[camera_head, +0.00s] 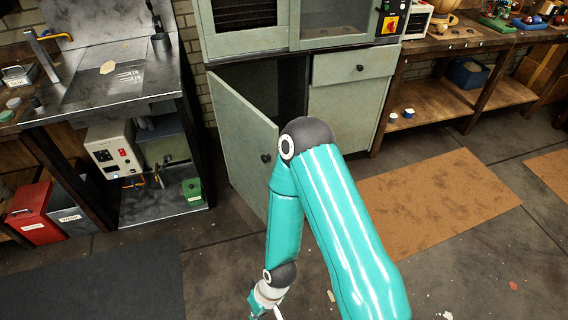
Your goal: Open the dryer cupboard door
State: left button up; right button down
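The dryer cupboard (345,68) is pale green and stands against the brick wall. Its lower left door (235,135) stands open, swung outward from the left side, with a dark gap to the inside. A round dark knob (265,157) sits near the door's free edge. My teal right arm comes in from the bottom and bends down in front of the open door. My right gripper (263,308) is at the bottom edge, mostly cut off, apart from the knob. My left gripper is out of view.
A dark metal bench (125,80) stands left, with a control box (112,148) on its lower shelf. A red bin (38,215) is further left. A wooden workbench (440,95) stands right. A brown mat (430,205) lies on the open floor.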

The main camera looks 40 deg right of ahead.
aim_at(250, 140)
jog(key=z, duration=0.1)
jog(key=i, duration=0.95)
jog(key=z, duration=0.7)
jog(key=i, duration=0.7)
jog(key=z, duration=0.55)
jog(key=k, duration=0.9)
jog(key=z, duration=0.25)
jog(key=i, duration=0.9)
jog(key=u, duration=0.15)
